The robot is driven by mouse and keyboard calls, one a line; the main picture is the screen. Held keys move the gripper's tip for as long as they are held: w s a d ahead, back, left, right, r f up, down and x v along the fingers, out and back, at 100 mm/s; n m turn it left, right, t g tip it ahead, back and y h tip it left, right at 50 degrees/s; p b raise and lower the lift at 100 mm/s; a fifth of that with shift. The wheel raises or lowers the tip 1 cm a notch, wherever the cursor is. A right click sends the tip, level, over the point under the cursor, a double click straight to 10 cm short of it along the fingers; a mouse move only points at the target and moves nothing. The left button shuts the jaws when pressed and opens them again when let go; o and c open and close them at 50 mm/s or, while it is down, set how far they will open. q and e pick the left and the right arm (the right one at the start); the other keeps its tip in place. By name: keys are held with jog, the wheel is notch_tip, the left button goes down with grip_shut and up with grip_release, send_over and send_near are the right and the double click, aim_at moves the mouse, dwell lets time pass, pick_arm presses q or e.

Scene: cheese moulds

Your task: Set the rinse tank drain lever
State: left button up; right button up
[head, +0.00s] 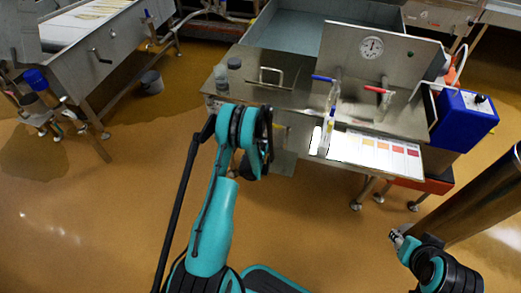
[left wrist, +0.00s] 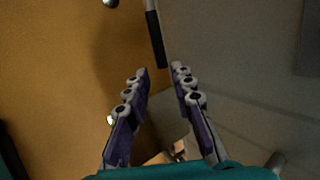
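A lever with a black grip (left wrist: 155,42) on a light metal stem shows in the left wrist view. It appears to be the drain lever; I cannot make it out in the head view. My left gripper (left wrist: 160,70) is open, its two fingers spread on either side of the grip's near end, without visible contact. In the head view my own teal arm hides this gripper, low in front of the steel tank (head: 285,62). My right gripper (head: 397,238) is at the lower right over the floor, far from the tank; its finger opening is too small to read.
The steel bench carries a gauge (head: 371,47), a blue-handled valve (head: 323,79), a red-handled valve (head: 376,90) and a colour chart (head: 375,150). A grey bucket (head: 152,81) stands at left.

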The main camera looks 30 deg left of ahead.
pick_arm(q)
jog(key=shift+v, duration=1.65)
jog(key=s+d+r+n, duration=0.2)
jog(key=d+r, duration=0.2)
jog(key=r, duration=0.4)
jog(key=s+d+r+n+h, duration=0.1)
jog(key=s+d+r+n, duration=0.15)
jog(key=r, duration=0.65)
jog(key=s+d+r+n, duration=0.1)
jog(key=d+r+n, duration=0.1)
jog(key=d+r, duration=0.45)
jog(key=s+d+r+n, duration=0.2)
jog(key=s+d+r, duration=0.1)
jog(key=s, duration=0.4)
jog(key=s+d+r+n+h, duration=0.1)
jog(key=s+d+r+n, duration=0.2)
jog(key=s, duration=0.5)
jog(key=s+d+r+n+t+h, duration=0.1)
jog(key=s+d+r+n, duration=0.2)
jog(key=s, duration=0.4)
jog(key=shift+s+r, duration=0.3)
jog(key=shift+a, duration=0.15)
